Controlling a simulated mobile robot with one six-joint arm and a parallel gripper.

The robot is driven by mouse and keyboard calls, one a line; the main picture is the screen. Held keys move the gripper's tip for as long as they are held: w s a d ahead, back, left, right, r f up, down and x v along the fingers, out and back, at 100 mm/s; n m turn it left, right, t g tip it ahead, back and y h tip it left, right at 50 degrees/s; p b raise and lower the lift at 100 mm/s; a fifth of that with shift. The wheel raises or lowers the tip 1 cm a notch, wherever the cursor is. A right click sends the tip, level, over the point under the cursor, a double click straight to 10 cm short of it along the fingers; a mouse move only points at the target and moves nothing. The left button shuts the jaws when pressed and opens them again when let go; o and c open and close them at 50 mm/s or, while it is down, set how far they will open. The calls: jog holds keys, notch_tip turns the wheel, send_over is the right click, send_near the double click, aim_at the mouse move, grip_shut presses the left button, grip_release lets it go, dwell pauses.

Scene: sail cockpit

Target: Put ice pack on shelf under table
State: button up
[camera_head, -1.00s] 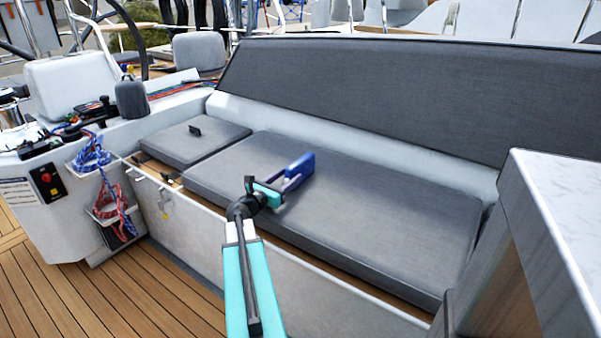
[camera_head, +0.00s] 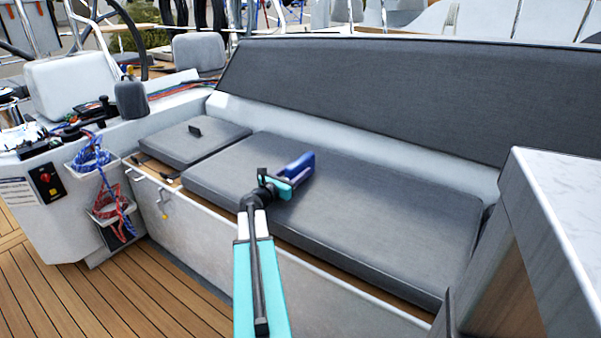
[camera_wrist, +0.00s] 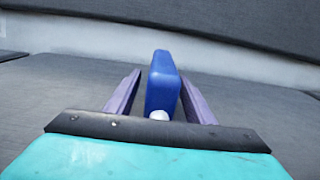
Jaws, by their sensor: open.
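The blue ice pack (camera_head: 301,163) is on the long grey seat cushion, just beyond my gripper (camera_head: 286,178). In the wrist view the ice pack (camera_wrist: 162,84) stands on its narrow edge between the two purple fingers of my gripper (camera_wrist: 160,98). The fingers are open, with a gap on each side of the pack. A small white cap shows at the pack's near end. The table (camera_head: 560,200) with a pale top is at the right edge of the head view. The shelf under it is not visible from here.
The grey seat cushion (camera_head: 400,220) runs to the right toward the table, with the tall grey backrest (camera_head: 420,95) behind it. A smaller cushion (camera_head: 195,143) is to the left. Coiled ropes (camera_head: 90,155) hang at the console. The wooden deck (camera_head: 110,295) in front is clear.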

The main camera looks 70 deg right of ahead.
jog(key=shift+x, duration=1.2)
grip_shut()
